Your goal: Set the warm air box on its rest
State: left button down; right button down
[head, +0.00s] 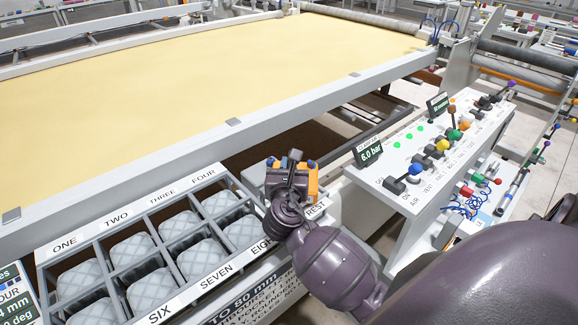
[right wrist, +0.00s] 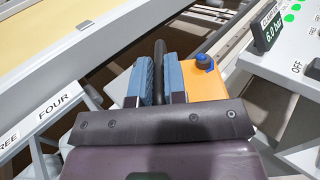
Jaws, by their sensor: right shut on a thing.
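The warm air box (head: 312,184) is orange with blue knobs and sits beside the end of the compartment rack in the head view. My right gripper (head: 291,172) is over it. In the right wrist view the gripper's blue pads (right wrist: 159,82) are shut on a dark upright handle, with the orange box (right wrist: 206,84) just to the right and below. A white plate marked REST (head: 315,211) is right by the box, partly covered by my arm. I cannot tell whether the box touches its rest; its underside is hidden. My left gripper is not in view.
A rack (head: 150,217) with numbered compartments holds several grey quilted pads on the left. A control panel (head: 408,200) with coloured levers and a 6.0 bar display (head: 371,152) stands to the right. The yellow quilting frame (head: 190,90) lies behind.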

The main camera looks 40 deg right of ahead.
jog(key=shift+f, duration=0.1)
dwell(0.4)
jog(key=c, duration=1.1)
grip_release()
jog(key=shift+s+a+f, duration=0.1)
jog(key=v, duration=1)
jog(key=shift+s+a, duration=0.1)
jog(key=shift+s, duration=0.1)
